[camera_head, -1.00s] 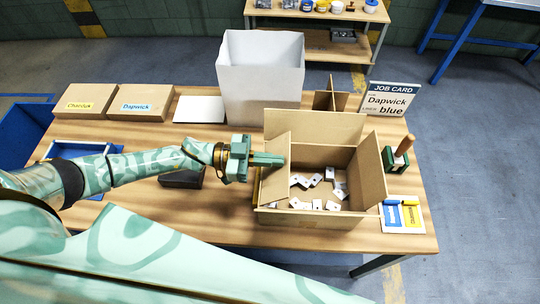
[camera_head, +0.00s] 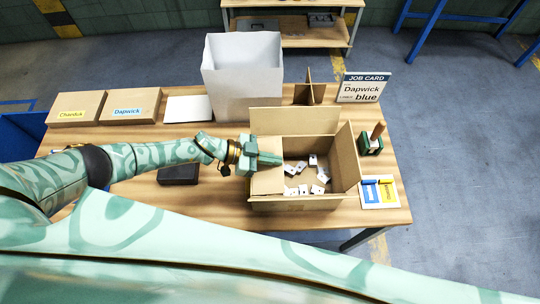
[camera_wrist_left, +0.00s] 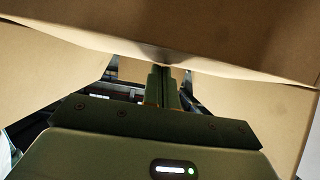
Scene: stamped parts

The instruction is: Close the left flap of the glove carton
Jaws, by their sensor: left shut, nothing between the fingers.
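The glove carton (camera_head: 300,203) stands on the wooden table with several white parts (camera_head: 315,172) inside. Its left flap (camera_head: 267,183) leans inward over the left side of the opening, partly hidden by my left gripper. The back flap (camera_head: 295,119) and right flap (camera_head: 346,158) stand up, open. My left gripper (camera_head: 279,160) is shut and empty, at the left flap; whether it touches is unclear. In the left wrist view, the shut fingers (camera_wrist_left: 163,75) point at close cardboard (camera_wrist_left: 200,30). My right gripper is out of view.
A tall white bin (camera_head: 242,80) and a cardboard divider (camera_head: 309,92) stand behind the carton. A job card (camera_head: 362,88), a wooden-handled stamp (camera_head: 376,135) and a blue-and-yellow card (camera_head: 380,192) are to the right. A black block (camera_head: 178,174) lies left, under my arm.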

